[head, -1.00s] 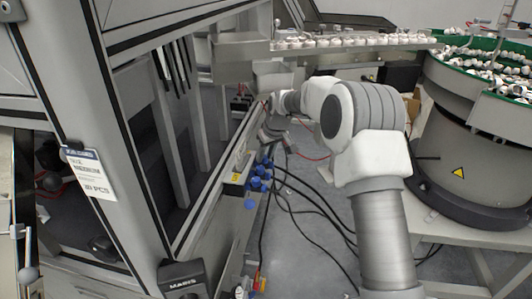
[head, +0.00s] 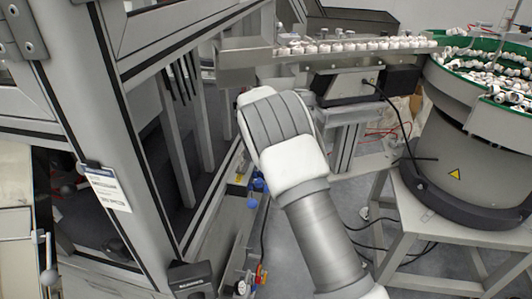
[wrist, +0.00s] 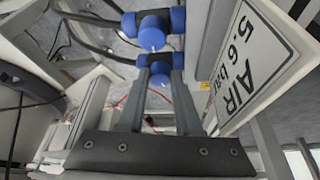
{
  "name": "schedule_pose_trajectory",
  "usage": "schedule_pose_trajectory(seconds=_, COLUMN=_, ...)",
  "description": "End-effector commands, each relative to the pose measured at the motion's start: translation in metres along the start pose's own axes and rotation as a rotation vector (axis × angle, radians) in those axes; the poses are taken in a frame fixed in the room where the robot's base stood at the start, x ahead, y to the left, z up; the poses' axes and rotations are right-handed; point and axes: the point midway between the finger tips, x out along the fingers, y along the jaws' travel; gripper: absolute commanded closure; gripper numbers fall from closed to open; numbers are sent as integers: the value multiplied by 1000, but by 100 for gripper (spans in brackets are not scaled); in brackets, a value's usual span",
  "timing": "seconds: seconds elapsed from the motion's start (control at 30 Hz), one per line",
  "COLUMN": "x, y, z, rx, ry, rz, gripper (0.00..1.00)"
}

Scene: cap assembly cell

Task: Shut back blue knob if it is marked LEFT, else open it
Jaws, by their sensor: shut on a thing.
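In the wrist view my gripper (wrist: 160,78) is shut on a blue knob (wrist: 159,67), with one finger on each side of it. A second blue knob (wrist: 152,36) sits just beyond, above it in the picture, on the same row of fittings. I cannot read any LEFT mark on either knob, nor tell from this view which is the back one. In the head view my arm covers my gripper and the gripped knob. Blue knobs (head: 258,185) show at the left of my arm, low along the machine's side.
A white sign reading AIR 5.6 bar (wrist: 255,65) stands close to the right of my fingers. Dark hoses (wrist: 25,105) run at the left. In the head view a bowl feeder (head: 465,140) stands at the right and a rail of caps (head: 350,46) runs above my arm.

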Motion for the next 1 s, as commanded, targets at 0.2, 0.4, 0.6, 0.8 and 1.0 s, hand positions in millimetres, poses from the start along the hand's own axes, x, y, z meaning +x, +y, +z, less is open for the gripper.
schedule_pose_trajectory(seconds=0.2, x=-1, y=-2, z=0, rx=159, ry=0, rz=68, gripper=100)
schedule_pose_trajectory(seconds=0.4, x=-1, y=-3, z=0, rx=270, ry=-1, rz=113, gripper=100)
schedule_pose_trajectory(seconds=0.6, x=0, y=-4, z=0, rx=336, ry=-1, rz=139, gripper=100)
schedule_pose_trajectory(seconds=0.8, x=1, y=-4, z=0, rx=362, ry=-2, rz=150, gripper=100)
schedule_pose_trajectory(seconds=1.0, x=1, y=-4, z=0, rx=366, ry=-3, rz=151, gripper=100)
